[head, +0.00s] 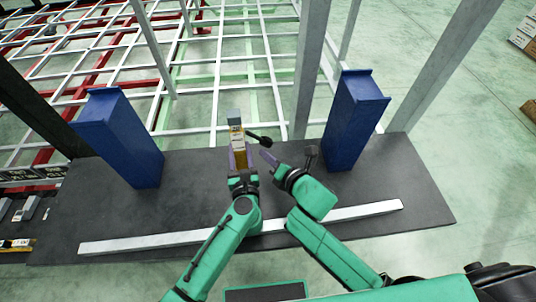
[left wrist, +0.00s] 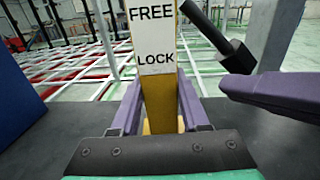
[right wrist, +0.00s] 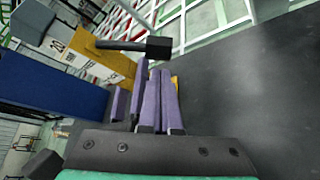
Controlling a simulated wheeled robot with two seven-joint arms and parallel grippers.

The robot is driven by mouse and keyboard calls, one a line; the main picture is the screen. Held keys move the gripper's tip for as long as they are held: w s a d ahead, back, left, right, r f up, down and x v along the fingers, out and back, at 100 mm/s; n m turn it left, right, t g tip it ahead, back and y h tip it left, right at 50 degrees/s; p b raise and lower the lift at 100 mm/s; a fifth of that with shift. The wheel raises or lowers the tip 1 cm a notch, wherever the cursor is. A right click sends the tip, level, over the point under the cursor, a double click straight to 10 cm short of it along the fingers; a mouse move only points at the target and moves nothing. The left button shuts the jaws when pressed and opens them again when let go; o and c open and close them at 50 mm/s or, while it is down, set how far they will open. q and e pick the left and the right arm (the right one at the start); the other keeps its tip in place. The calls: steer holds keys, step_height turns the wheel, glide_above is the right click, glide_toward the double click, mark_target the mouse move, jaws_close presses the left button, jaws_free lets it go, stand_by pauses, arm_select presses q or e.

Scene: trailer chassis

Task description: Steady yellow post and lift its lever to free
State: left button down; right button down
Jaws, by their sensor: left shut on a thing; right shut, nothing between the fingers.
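The yellow post (head: 240,158) stands upright on the dark deck, with a grey top and a white label. In the left wrist view its label (left wrist: 156,35) reads FREE above LOCK. The black lever (left wrist: 208,22) slopes down to the right, its knob (left wrist: 237,57) beside the word LOCK. My left gripper (head: 240,157) is shut on the post below the label, a purple finger on each side. My right gripper (head: 264,154) is shut and empty, its fingertips just below the lever knob (right wrist: 158,47); whether they touch is unclear.
Blue posts stand left (head: 122,140) and right (head: 352,120) of the yellow post. A white bar (head: 345,212) lies along the near part of the dark deck (head: 75,205). Grey uprights and a white lattice frame (head: 215,70) are behind. The right blue post is close to my right gripper.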

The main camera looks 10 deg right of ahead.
steer(key=shift+w+r, duration=0.1)
stand_by(0.4)
steer(key=shift+r+n+h, duration=0.1)
steer(key=shift+n+h, duration=0.2)
steer(key=shift+n, duration=0.1)
steer(key=shift+d+r+n+h, duration=0.15)
steer(key=shift+d+n+h, duration=0.15)
steer(key=shift+n+h, duration=0.1)
steer(key=shift+w+d+r+n+h, duration=0.15)
steer(key=shift+d+r+n+h, duration=0.2)
steer(key=shift+d+r, duration=0.4)
step_height(320, 180, up, 6)
steer(key=n+h, duration=0.5)
glide_above(270, 145)
steer(key=s+d, duration=0.2)
steer(key=s, duration=0.1)
steer(key=shift+w+a+r, duration=0.1)
steer(key=shift+a+r, duration=0.2)
steer(key=shift+r, duration=0.1)
